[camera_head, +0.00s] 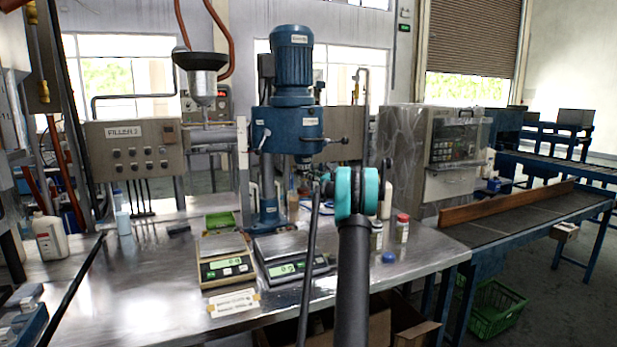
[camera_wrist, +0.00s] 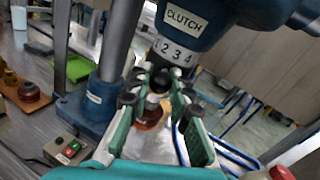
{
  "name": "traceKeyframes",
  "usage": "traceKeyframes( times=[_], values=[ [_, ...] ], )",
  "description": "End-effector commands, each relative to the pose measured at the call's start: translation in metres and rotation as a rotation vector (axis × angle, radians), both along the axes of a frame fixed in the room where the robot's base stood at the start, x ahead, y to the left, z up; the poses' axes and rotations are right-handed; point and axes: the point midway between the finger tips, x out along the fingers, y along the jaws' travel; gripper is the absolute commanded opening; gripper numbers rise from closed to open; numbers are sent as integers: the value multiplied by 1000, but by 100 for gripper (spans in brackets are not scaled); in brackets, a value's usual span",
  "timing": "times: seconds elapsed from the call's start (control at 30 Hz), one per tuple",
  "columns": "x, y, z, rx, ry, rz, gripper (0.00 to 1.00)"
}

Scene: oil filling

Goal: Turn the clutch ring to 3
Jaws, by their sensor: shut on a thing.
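The blue capping machine (camera_head: 288,130) stands at the back of the steel table. In the wrist view, its head carries a CLUTCH label (camera_wrist: 186,19). Below that is the pale clutch ring (camera_wrist: 174,50), with the numbers 2, 3 and 4 facing the camera. My gripper (camera_wrist: 162,82) has its green-sided fingers pointing up to the ring's lower edge. It is shut on the ring, though the dark fingertips partly hide the contact. In the head view my teal wrist (camera_head: 357,190) covers most of the gripper and the ring is too small to read.
An amber bottle (camera_wrist: 153,112) stands below the fingers. The machine's column (camera_wrist: 122,45) rises close to their left. A switch box (camera_wrist: 66,149) is at lower left. Two scales (camera_head: 226,268) sit at the table's front. A red-capped jar (camera_head: 402,228) stands right of my arm.

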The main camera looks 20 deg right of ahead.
Motion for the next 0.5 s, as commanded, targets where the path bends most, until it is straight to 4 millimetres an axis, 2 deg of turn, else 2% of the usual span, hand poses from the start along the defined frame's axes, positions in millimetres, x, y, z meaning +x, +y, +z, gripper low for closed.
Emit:
traceKeyframes(
  times=[0.2,0.5],
  values=[
    [2,-6,0,0,0,85,0],
    [2,-7,0,0,0,116,0]
  ],
)
